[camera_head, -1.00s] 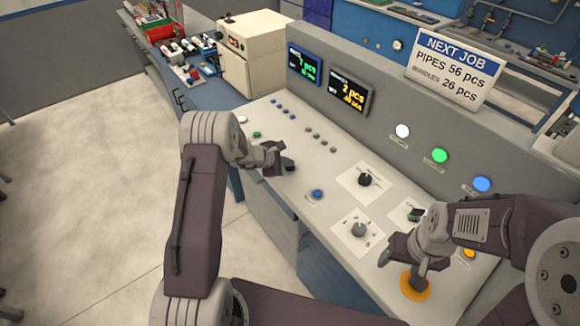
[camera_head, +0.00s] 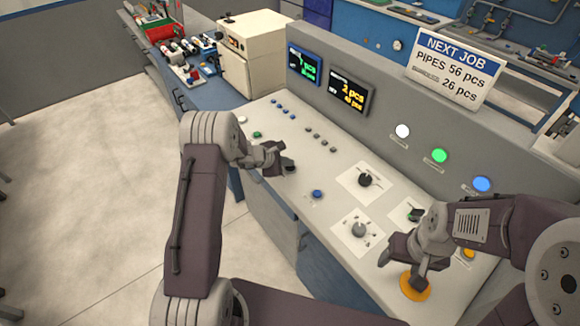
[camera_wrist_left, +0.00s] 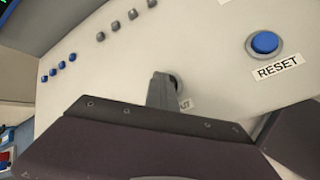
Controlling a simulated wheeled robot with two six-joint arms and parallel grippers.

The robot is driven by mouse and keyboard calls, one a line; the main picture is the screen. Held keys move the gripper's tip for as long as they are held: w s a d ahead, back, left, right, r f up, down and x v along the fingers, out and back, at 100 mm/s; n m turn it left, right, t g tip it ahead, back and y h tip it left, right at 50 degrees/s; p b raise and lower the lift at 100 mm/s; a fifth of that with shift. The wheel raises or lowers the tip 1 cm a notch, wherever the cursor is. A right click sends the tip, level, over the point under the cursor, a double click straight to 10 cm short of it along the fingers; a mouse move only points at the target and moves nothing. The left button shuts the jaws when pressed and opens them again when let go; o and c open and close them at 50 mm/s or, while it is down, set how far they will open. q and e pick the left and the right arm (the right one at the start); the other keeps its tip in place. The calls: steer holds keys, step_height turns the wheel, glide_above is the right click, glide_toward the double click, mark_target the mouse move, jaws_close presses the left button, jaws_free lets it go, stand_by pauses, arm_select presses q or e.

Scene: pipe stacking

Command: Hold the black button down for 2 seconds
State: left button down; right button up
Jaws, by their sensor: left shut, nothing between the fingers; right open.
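The black button shows only in part. In the left wrist view a dark rim of it (camera_wrist_left: 178,84) shows just behind my left fingertips (camera_wrist_left: 162,92), with a half-covered label beside it. In the head view my left gripper (camera_head: 283,163) is shut and empty, its tips at a dark spot on the sloped panel (camera_head: 325,165). I cannot tell how far the button is pressed. My right gripper (camera_head: 403,265) is open and empty, close above a yellow disc (camera_head: 414,289) at the panel's lower right.
A blue RESET button (camera_wrist_left: 265,43) sits right of my left fingertips in the wrist view. Rows of small blue and grey buttons, dial plates (camera_head: 358,229) and lit white, green and blue lamps (camera_head: 439,155) are on the console. Two displays (camera_head: 347,92) stand behind.

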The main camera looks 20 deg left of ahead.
mark_target(288, 168)
stand_by(0.3)
arm_select(q)
steer(key=shift+r+p, duration=0.35)
steer(key=shift+r, duration=0.45)
steer(key=shift+r+p, duration=1.7)
steer(key=shift+r, duration=0.85)
steer(key=shift+f, duration=0.1)
